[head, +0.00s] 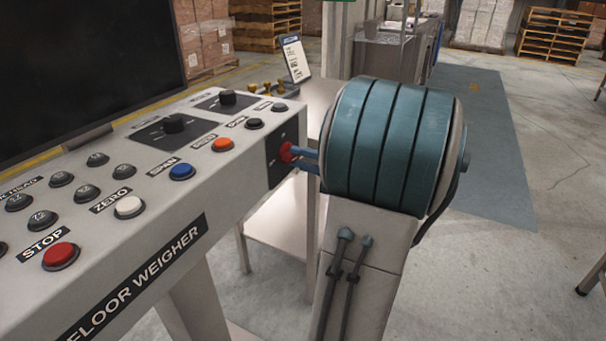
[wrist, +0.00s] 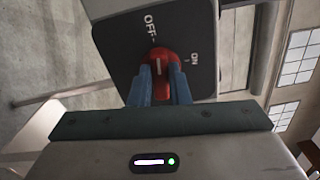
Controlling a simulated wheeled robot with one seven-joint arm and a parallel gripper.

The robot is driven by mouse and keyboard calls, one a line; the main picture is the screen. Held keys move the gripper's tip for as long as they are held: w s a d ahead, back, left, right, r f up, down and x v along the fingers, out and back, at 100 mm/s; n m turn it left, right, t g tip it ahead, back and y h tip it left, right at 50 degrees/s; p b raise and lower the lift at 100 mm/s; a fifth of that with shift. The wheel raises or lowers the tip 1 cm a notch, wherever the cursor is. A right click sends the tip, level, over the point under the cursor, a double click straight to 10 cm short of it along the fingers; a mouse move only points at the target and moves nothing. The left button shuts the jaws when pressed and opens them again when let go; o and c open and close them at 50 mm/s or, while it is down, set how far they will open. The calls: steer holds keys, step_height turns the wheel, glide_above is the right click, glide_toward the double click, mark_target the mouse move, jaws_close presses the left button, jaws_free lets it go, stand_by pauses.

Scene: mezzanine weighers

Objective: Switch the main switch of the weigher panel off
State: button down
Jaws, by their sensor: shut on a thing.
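The main switch is a red rotary knob (head: 286,151) on a black plate (head: 279,165) at the right end of the weigher panel (head: 215,200). In the wrist view the knob (wrist: 160,58) shows close up, with OFF printed above it and ON to its right. Its white mark runs nearly up and down in that picture, roughly in line with OFF rather than ON. My gripper (head: 305,160) reaches the knob from the right.
The panel's top carries several push buttons, including a red STOP button (head: 61,255), and two black dials (head: 173,123). A dark screen (head: 85,70) stands behind at left. A small pale table (head: 285,228) is beyond the panel's end. Open floor lies to the right.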

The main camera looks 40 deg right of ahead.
steer(key=shift+f+n+b, duration=0.15)
steer(key=shift+n+b, duration=0.65)
steer(key=shift+b, duration=0.3)
steer(key=c, duration=1.4)
jaws_free()
steer(key=shift+o, duration=0.2)
steer(key=p+v, duration=0.1)
steer(key=v, duration=1.3)
steer(key=shift+w, duration=0.15)
